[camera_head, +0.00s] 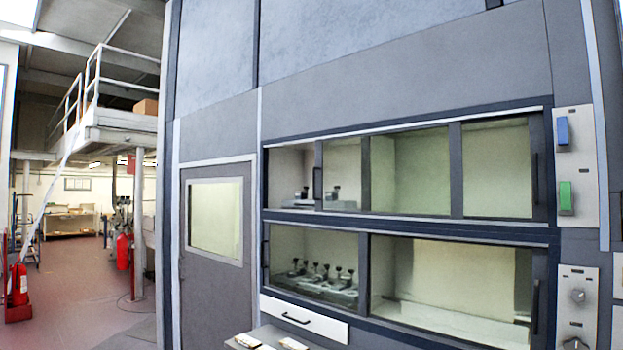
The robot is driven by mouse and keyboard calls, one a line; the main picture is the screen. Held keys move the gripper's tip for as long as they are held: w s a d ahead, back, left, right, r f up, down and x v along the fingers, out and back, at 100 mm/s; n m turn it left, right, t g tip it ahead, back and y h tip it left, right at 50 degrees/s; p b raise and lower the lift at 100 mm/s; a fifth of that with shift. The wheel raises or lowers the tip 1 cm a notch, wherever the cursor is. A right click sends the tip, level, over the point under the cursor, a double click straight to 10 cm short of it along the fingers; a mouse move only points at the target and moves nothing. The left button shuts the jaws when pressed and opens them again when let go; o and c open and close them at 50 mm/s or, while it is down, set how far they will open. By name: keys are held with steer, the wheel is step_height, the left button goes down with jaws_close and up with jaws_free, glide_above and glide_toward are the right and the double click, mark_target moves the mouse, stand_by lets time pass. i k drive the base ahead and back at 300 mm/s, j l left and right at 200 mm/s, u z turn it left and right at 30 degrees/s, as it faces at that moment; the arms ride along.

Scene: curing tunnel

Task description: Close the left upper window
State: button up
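The upper row of sliding windows is set in the grey tunnel wall. The left upper window (342,172) has a dark frame and a dark upright handle (317,183) on its left edge. That edge stands apart from the left jamb, leaving an unglazed-looking gap (291,172) at the left end of the row. Dark metal fixtures show inside behind the gap and pane. The right upper window (496,168) has its handle (535,176) near the right jamb. My gripper is not in view.
Lower windows (450,285) sit below, with several clamps (322,280) inside. A white drawer front (303,318) and a small shelf (270,337) are beneath. A switch panel (576,165) stands right, a grey door (216,265) left. Open floor (90,300) lies far left.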

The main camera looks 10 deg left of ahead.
mark_target(454, 131)
steer(key=u, duration=0.1)
steer(key=i+j, duration=0.15)
steer(key=i, duration=0.3)
steer(key=i+j, duration=0.15)
steer(key=i, duration=0.3)
steer(key=i+j, duration=0.15)
steer(key=i, duration=0.3)
steer(key=z, duration=0.05)
